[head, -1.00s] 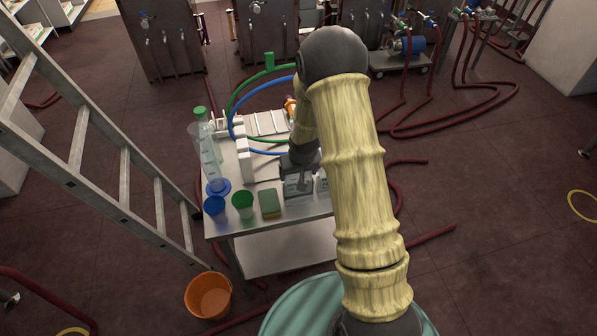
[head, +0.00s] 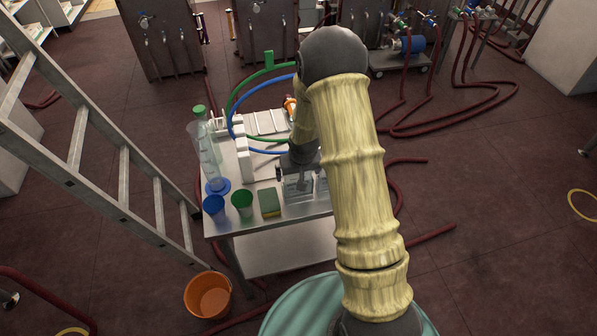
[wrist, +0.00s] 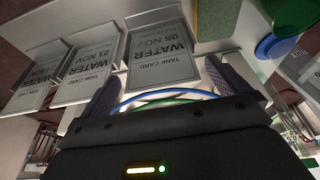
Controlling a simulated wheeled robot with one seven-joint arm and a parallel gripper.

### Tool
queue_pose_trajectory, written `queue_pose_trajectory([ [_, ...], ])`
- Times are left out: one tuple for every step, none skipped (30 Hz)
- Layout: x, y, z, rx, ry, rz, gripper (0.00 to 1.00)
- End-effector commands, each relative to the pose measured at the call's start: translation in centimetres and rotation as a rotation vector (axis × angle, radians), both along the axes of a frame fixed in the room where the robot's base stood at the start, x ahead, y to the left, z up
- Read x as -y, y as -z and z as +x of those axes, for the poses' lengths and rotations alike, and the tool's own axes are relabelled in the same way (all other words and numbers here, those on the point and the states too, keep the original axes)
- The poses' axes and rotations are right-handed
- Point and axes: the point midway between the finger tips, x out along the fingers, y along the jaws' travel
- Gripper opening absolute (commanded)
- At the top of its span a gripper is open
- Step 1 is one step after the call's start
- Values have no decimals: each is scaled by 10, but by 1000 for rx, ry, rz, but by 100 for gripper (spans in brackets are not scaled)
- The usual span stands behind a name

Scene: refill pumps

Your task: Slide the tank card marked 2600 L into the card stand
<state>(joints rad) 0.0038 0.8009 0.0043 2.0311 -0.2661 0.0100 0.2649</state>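In the wrist view my gripper (wrist: 160,78) is open, with one dark finger on each side of the near edge of a pale tank card (wrist: 160,50). That card reads WATER and a November date, upside down. I cannot tell whether the fingers touch it. Two more WATER cards, a middle one (wrist: 90,70) and an outer one (wrist: 38,75), are to its left. No 2600 L marking is legible. In the head view my gripper (head: 300,178) is over the cards at the table's front edge, and my arm hides part of them. I cannot clearly identify the card stand.
On the metal table (head: 225,228) a sponge (head: 270,203), a green cup (head: 243,204) and a blue cup (head: 214,208) stand left of the cards. Green and blue hoses arch behind them. A ladder (head: 124,200) leans at left, and an orange bucket (head: 208,296) is on the floor.

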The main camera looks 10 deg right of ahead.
Motion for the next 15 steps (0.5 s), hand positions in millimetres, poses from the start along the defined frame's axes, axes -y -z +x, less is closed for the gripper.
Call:
queue_pose_trajectory([
  [0,0,0,0,0,0,100],
  [0,0,0,0,0,0,100],
  [0,-1,0,0,0,0,100],
  [0,-2,0,1,0,0,100],
  [0,-4,-1,1,0,0,100],
  [0,-6,-1,2,0,0,100],
  [0,-8,-2,2,0,0,100],
  [0,-11,-2,3,1,0,100],
  [0,-15,-3,4,1,0,100],
  [0,-18,-5,3,1,0,100],
  [0,-22,-6,3,0,1,100],
  [0,-27,-8,4,0,1,100],
  [0,-31,-9,5,0,1,100],
  [0,-36,-10,4,0,0,100],
  [0,-42,-12,5,0,0,100],
])
